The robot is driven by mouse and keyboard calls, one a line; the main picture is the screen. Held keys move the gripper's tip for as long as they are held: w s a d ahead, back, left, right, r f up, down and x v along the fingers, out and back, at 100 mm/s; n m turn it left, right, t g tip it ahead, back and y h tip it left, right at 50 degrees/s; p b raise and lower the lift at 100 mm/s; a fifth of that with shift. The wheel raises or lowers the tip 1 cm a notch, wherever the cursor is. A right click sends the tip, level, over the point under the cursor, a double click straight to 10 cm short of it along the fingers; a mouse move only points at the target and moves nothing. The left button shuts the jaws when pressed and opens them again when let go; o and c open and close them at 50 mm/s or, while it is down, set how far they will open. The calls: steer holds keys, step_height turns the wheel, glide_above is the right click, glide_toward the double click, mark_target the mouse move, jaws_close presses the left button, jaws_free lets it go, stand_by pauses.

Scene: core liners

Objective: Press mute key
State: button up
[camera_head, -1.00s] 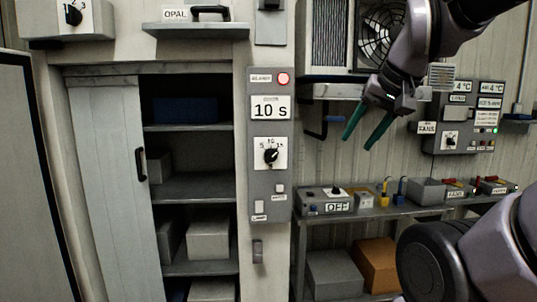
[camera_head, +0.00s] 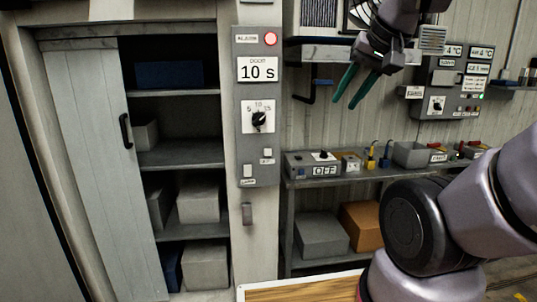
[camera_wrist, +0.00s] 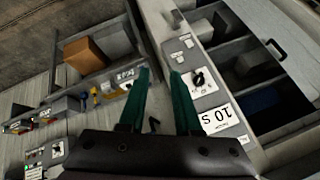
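The grey control panel (camera_head: 243,130) is on the post beside the cabinet, with a red lamp, a "10 s" display and a black dial. Low on it are two small pale keys. The right key (camera_head: 266,153), with a small label under it too blurred to read surely, sits higher than the left key (camera_head: 247,170). The panel also shows, turned over, in the wrist view (camera_wrist: 208,62). My gripper (camera_head: 345,103) is to the right of the panel, apart from it. Its green fingers are spread with nothing between them, as the wrist view (camera_wrist: 160,72) shows.
A shelf cabinet (camera_head: 180,153) with a sliding door stands left of the panel. A bench (camera_head: 345,175) with an OFF box (camera_head: 318,165) and several small devices runs to the right. Another panel (camera_head: 437,100) hangs on the wall. A wooden tabletop (camera_head: 300,288) shows at the bottom.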

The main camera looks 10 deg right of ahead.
jaws_close()
stand_by(1.4)
